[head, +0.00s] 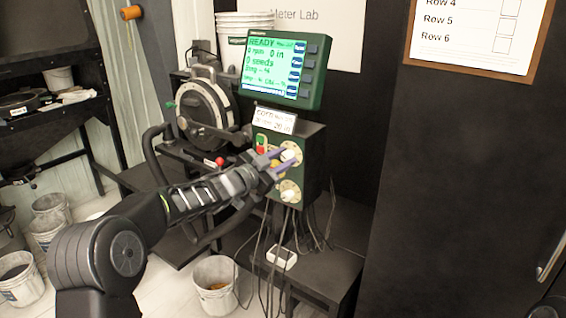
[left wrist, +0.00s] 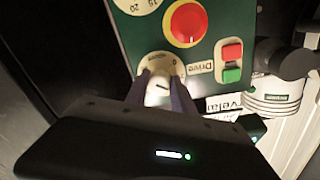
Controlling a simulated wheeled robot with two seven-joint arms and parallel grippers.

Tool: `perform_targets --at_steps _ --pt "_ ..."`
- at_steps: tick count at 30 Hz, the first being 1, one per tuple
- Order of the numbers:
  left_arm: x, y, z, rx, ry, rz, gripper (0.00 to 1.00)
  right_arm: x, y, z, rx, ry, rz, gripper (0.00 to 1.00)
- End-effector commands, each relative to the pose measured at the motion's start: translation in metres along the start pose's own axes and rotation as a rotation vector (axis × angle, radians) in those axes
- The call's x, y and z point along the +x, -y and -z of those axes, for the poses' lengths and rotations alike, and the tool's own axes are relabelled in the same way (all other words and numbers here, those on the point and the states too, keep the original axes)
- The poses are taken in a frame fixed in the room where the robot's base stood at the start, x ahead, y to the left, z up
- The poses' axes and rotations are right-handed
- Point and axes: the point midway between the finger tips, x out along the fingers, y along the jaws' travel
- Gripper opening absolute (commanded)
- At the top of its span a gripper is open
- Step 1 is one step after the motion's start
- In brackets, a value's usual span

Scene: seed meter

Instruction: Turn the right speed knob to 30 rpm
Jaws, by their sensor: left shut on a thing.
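The green control box (head: 312,160) carries two white knobs on pale dials. My left gripper (head: 286,161) is shut on the upper white knob (head: 291,155), with one purple finger on each side. The left wrist view shows this knob (left wrist: 158,91) between the fingers; it has a dark pointer line, and a 0 shows on its dial (left wrist: 158,66). Most of that scale is hidden or too small to read. The lower knob (head: 288,195) stands free; its dial shows 15 and 20 in the left wrist view (left wrist: 137,6). The screen (head: 275,66) shows READY and 0 rpm.
A red round button (left wrist: 189,23) on yellow sits close to the held knob, with red (left wrist: 232,52) and green (left wrist: 231,74) buttons beyond. Cables hang below the box. A round seed meter (head: 205,115) stands left. A white bucket (head: 215,285) is on the floor.

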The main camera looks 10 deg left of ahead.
Motion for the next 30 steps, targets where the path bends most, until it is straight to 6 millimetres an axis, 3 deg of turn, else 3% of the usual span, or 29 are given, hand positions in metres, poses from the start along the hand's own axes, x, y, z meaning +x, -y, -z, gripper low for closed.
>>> perform_targets --at_steps 15,30 --pt "0.000 -0.001 -0.001 0.410 0.032 -0.005 0.00 0.020 -0.008 0.000 -0.001 0.000 -0.001 0.36" --pt "0.000 -0.001 0.000 0.509 0.041 -0.007 0.00 0.023 -0.009 0.000 -0.002 0.000 -0.001 0.36"
